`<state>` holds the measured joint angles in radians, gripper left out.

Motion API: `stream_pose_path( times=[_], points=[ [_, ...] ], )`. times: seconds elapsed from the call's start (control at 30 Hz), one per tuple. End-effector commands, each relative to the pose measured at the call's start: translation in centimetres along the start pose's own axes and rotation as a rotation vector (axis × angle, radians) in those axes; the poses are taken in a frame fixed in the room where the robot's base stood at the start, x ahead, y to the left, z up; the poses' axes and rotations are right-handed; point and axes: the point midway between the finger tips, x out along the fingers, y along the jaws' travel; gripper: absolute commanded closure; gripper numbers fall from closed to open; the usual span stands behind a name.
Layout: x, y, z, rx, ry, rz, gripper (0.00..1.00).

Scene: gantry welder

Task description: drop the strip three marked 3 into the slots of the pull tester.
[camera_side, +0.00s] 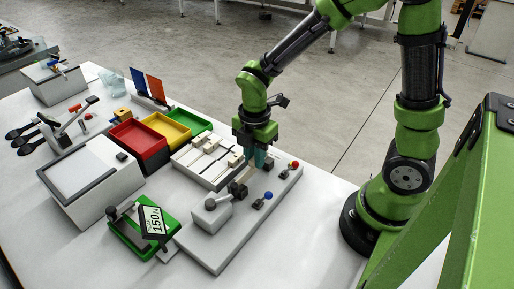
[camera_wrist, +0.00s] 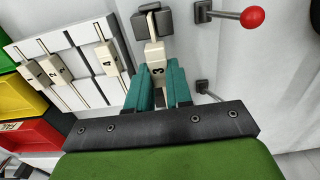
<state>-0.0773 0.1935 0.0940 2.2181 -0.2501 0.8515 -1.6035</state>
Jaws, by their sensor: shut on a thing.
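My gripper (camera_wrist: 159,84) is shut on strip three (camera_wrist: 157,55), a cream strip with a black 3, held between the teal fingers. The strip's far end meets a dark grey block (camera_wrist: 138,25) of the pull tester in the wrist view; I cannot tell whether it sits in the slot. In the side view my gripper (camera_side: 259,158) is low over the pull tester, whose long grey base (camera_side: 218,256) carries a rounded grey housing, dark blocks and two levers, one with a red ball (camera_wrist: 252,17) and one with a blue ball (camera_side: 268,195). The near slot is hidden by my fingers.
A white rack (camera_wrist: 78,36) holds strips marked 1, 2 and 4 beside the tester. Red (camera_side: 138,141), yellow (camera_side: 167,128) and green (camera_side: 190,118) bins stand behind it. A green-framed device (camera_side: 125,243) with a 150N display stands at the front left.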

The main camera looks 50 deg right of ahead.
Motion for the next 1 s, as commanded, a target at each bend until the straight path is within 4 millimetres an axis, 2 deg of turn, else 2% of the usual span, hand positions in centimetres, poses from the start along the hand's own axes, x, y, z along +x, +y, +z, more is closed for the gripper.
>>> stream_pose_path(
  times=[1.0],
  points=[
    [1.3, 0.0, 0.0, 0.000, 0.001, 0.000, 1.00]
  ],
)
